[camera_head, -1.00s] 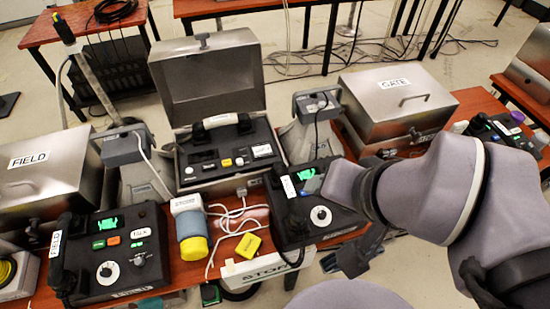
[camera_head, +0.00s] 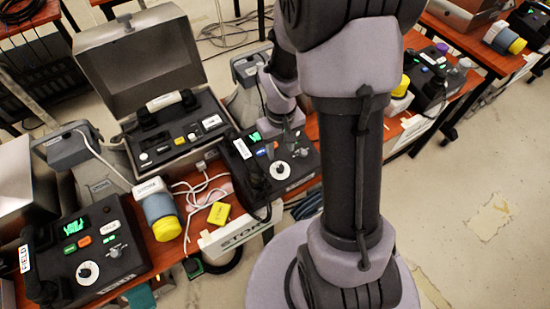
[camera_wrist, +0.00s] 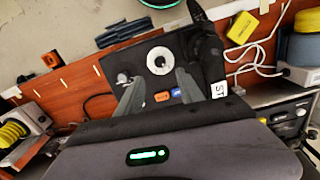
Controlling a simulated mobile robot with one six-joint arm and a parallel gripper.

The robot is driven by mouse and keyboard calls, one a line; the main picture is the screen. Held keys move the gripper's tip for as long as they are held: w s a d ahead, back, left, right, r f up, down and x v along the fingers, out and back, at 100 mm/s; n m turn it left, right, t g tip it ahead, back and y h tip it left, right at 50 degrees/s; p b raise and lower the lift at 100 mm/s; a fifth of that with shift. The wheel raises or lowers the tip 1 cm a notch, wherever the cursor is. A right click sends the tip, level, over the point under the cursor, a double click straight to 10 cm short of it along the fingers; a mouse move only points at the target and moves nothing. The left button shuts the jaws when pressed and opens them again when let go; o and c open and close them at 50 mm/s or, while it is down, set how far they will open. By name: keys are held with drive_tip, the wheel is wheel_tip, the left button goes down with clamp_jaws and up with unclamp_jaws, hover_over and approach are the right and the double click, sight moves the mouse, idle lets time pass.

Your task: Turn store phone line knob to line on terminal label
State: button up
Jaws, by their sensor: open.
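The store phone is a black desk unit (camera_head: 262,182) left of my arm in the head view, with a lit green screen, a handset on its left and a white round dial knob (camera_head: 281,170). In the wrist view the same knob (camera_wrist: 159,60) is a white ring with a dark centre, near the gap between my fingertips. My gripper (camera_wrist: 156,75) is open and empty, its grey fingers spread over the phone panel and apart from the knob as far as I can tell. The open metal case holds a terminal (camera_head: 180,135) with white labels, too small to read.
A FIELD phone (camera_head: 75,255) stands at the left. A yellow block (camera_head: 218,213), a grey-yellow cylinder (camera_head: 162,215) and white cables lie beside the store phone. A STORE sign (camera_head: 240,232) hangs at the table's front edge. Open floor (camera_head: 480,200) lies to the right.

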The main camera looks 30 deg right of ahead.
sight(280, 167)
wheel_tip(280, 167, down, 10)
drive_tip(key=b, duration=0.3)
drive_tip(key=shift+r, duration=0.1)
clamp_jaws()
